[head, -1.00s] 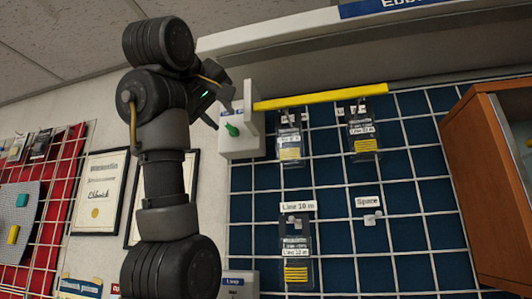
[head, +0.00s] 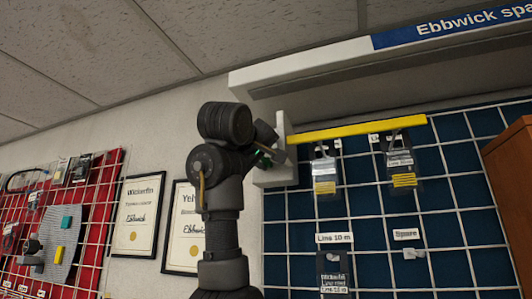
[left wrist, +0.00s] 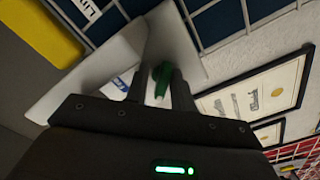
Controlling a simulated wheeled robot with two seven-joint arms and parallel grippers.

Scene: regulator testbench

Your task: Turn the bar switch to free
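The bar switch is a white box (head: 278,178) with an upright white plate, at the left end of a yellow bar (head: 360,129). Its green knob (left wrist: 160,84) shows in the left wrist view, beside a small blue and white label (left wrist: 124,81) whose words I cannot read. My left gripper (head: 271,148) is at the box and hides most of the knob in the head view. In the left wrist view its two fingers (left wrist: 160,88) stand apart, one on each side of the knob, with a little pale gap showing. My right gripper is not in view.
Packets hang on a blue grid wall (head: 375,221) below the yellow bar. A white beam (head: 310,77) runs above it. Framed certificates (head: 138,216) and a red grid panel (head: 96,202) are at the left. A brown cabinet (head: 510,165) stands at the right edge.

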